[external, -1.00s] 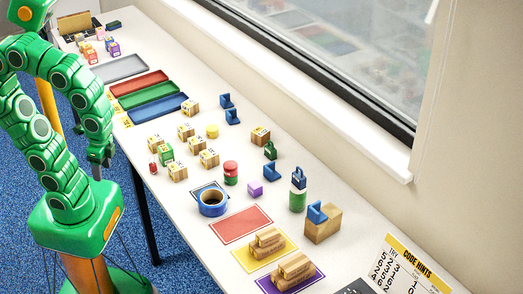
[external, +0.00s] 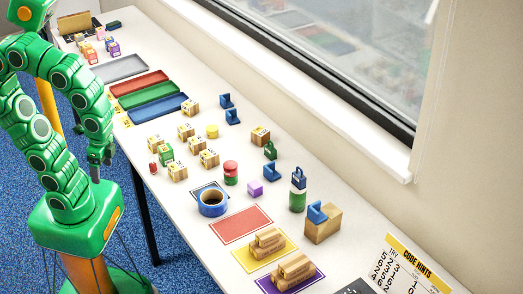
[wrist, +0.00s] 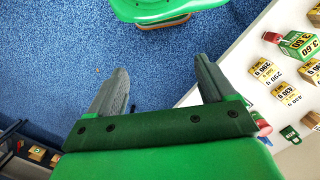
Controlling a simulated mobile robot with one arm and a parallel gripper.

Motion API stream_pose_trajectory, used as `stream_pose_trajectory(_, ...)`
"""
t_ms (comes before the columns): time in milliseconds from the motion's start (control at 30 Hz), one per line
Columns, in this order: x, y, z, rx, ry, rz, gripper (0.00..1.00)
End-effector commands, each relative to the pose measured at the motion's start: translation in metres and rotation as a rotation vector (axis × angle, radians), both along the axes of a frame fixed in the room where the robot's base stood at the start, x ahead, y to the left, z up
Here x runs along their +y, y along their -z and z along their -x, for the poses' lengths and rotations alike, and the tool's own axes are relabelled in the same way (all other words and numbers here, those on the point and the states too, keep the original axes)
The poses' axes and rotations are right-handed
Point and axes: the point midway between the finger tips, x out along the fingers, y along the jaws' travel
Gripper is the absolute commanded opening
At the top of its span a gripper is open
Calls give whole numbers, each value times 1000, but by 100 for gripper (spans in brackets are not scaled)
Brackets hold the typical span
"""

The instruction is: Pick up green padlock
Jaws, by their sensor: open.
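The green padlock (external: 270,151) is dark green and small. It stands on the white table near the window side, in front of a wooden number block. It also shows near the right edge of the wrist view (wrist: 290,136). My gripper (external: 97,172) hangs beside the table's near edge, over the blue floor, well to the left of the padlock. In the wrist view my gripper (wrist: 162,70) has its two grey fingers spread apart with only blue carpet between them.
Wooden number blocks (external: 186,131), a green number box (external: 166,152) and a red-lidded jar (external: 231,173) stand between my gripper and the padlock. A blue padlock (external: 298,178) sits on a green cylinder to the right. The window wall (external: 330,130) bounds the far side.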

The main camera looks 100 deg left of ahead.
Motion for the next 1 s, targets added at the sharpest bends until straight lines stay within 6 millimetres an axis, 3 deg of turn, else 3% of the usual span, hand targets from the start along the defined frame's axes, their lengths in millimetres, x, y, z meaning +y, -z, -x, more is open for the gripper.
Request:
stream_pose_trajectory(233, 0, -7, 0, 0, 0, 0, 83)
stream_pose_trajectory(700, 0, -52, -1, -3, -1, 0, 83)
stream_pose_trajectory(1000, 4, -45, -39, -77, -49, 8, 83)
